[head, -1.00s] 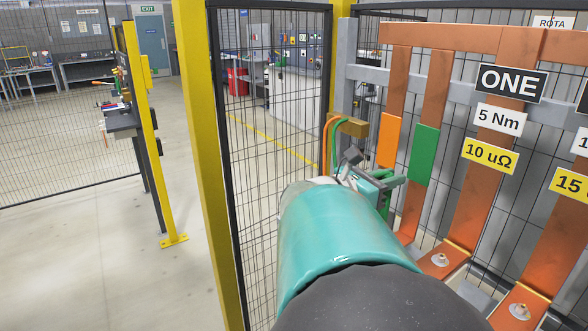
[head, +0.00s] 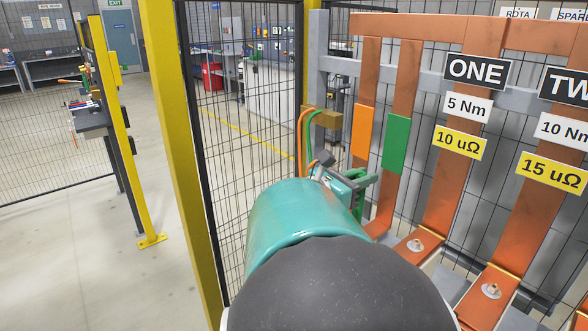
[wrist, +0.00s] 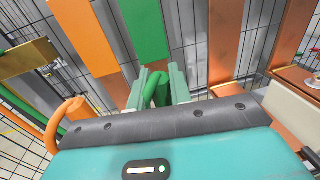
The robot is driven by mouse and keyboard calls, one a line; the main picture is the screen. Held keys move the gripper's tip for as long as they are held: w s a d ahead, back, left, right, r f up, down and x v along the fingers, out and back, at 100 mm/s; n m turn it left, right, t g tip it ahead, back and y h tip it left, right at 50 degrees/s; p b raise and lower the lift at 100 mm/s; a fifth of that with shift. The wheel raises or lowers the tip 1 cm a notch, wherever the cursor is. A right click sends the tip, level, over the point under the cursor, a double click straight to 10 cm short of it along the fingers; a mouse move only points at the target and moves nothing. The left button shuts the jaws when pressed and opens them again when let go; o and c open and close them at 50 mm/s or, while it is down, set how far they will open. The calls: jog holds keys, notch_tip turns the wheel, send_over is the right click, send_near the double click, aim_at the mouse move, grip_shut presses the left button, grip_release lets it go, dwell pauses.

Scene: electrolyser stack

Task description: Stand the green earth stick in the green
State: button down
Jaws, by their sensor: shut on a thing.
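My gripper (wrist: 157,88) is shut on the green earth stick (wrist: 156,92), whose green curved part shows between the jaws in the wrist view. In the head view my gripper (head: 362,183) is past the end of my teal arm, and the stick is mostly hidden there. A green patch (head: 396,145) is on a copper bar just right of and above my gripper. It also shows in the wrist view (wrist: 145,30), ahead of the jaws and apart from them. I cannot make out the stick's far end.
An orange patch (head: 362,132) is on the bar to the left. Orange and green cables (head: 304,130) hang from a brass block (head: 321,117) beside it. Copper bars with labels ONE (head: 475,71) and TWO stand to the right. A mesh fence (head: 235,140) is at the left.

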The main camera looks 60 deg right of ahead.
jog(key=shift+f, duration=0.1)
jog(key=c, duration=1.2)
grip_release()
jog(key=v, duration=1.4)
jog(key=shift+f, duration=0.1)
jog(key=w+a+f+m+t+y, duration=0.3)
jog(key=a+f+t, duration=0.1)
jog(key=a, duration=0.4)
jog(key=w+a+f+m+t+y, duration=0.2)
jog(key=w+a+f+t+y, duration=0.15)
jog(key=a, duration=0.35)
jog(key=w+a+f+m+t+y, duration=0.25)
jog(key=a+f+t+y, duration=0.2)
jog(key=a, duration=0.35)
jog(key=a+m+t+y, duration=0.1)
jog(key=a, duration=0.3)
jog(key=w+a+m+t+y, duration=0.1)
jog(key=a+m+y, duration=0.1)
jog(key=a, duration=0.2)
jog(key=w+a+m+y, duration=0.1)
jog(key=a, duration=0.3)
jog(key=shift+r+t, duration=0.35)
jog(key=shift+t, duration=0.05)
